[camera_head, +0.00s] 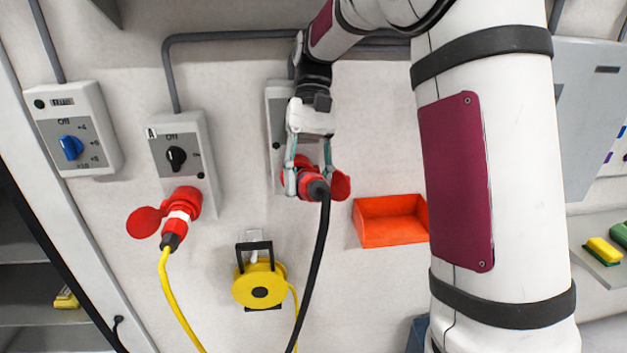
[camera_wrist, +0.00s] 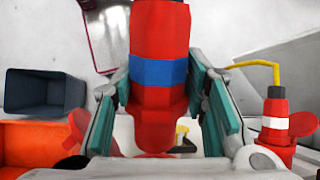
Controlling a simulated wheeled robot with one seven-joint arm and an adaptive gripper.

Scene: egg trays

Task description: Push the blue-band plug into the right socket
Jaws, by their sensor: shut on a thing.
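The blue-band plug (camera_wrist: 158,72) is red with a blue ring and stands between the teal pads of my gripper (camera_wrist: 162,98) in the wrist view. My gripper (camera_head: 309,184) is shut on it in front of the right socket box (camera_head: 276,110) in the head view. A black cable (camera_head: 318,235) hangs from the plug. The right socket's red lid (camera_head: 341,185) is swung open to the right. The plug lines up with the red socket (camera_wrist: 152,136) below it in the wrist view. My fingers hide part of the joint, so I cannot tell how deep the plug sits.
A white-band plug (camera_head: 178,215) with a yellow cable sits in the left socket (camera_head: 188,200). A yellow cable reel (camera_head: 259,285) hangs below, between the sockets. An orange bin (camera_head: 390,221) is on the wall to the right. A control box (camera_head: 72,130) is at far left.

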